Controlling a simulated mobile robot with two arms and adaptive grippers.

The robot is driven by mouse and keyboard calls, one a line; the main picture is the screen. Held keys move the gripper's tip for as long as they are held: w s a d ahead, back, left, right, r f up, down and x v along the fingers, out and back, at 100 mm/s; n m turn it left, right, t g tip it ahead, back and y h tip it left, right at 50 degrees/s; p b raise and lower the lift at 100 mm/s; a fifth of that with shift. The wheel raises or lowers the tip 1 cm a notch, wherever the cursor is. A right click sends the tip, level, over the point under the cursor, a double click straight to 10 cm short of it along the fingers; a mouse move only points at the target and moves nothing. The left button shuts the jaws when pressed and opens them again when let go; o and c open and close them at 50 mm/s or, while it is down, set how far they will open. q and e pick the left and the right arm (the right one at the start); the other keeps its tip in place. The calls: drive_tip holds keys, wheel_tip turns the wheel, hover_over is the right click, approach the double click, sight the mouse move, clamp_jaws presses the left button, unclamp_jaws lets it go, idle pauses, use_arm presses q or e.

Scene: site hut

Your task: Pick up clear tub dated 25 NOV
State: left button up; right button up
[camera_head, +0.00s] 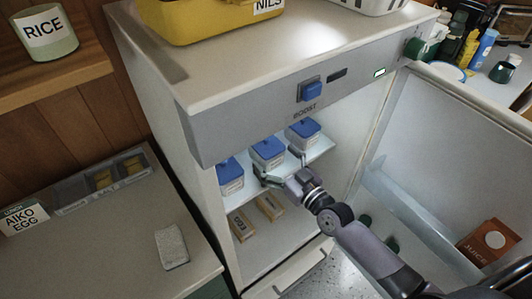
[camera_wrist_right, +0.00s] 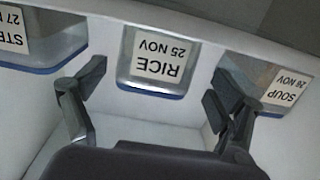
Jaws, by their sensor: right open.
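The clear tub marked RICE 25 NOV (camera_wrist_right: 155,62) is in the middle of the right wrist view, its label upside down. In the head view it is the middle of three blue-lidded tubs (camera_head: 267,150) on the fridge shelf. My right gripper (camera_head: 280,166) is open and empty in front of this tub. In the right wrist view its fingers (camera_wrist_right: 155,92) are spread to either side of the tub's front, apart from it. My left gripper is not in view.
Beside it stand the SOUP 26 NOV tub (camera_wrist_right: 262,78) and a tub partly reading STE, 27 (camera_wrist_right: 40,40). Two small cartons (camera_head: 270,207) sit below. The open fridge door (camera_head: 440,140) with a juice carton (camera_head: 488,243) is at right.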

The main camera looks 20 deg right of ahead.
sight(267, 144)
drive_tip(key=w, duration=0.2)
drive_tip(key=w+r, duration=0.1)
drive_tip(key=shift+w+a, duration=0.4)
drive_tip(key=shift+w+a+f, duration=0.1)
drive_tip(key=shift+w+a, duration=0.05)
drive_tip(key=shift+w, duration=0.25)
drive_tip(key=shift+c, duration=0.6)
drive_tip(key=c, duration=1.2)
drive_tip(key=shift+c, duration=0.6)
drive_tip(key=shift+p, duration=0.3)
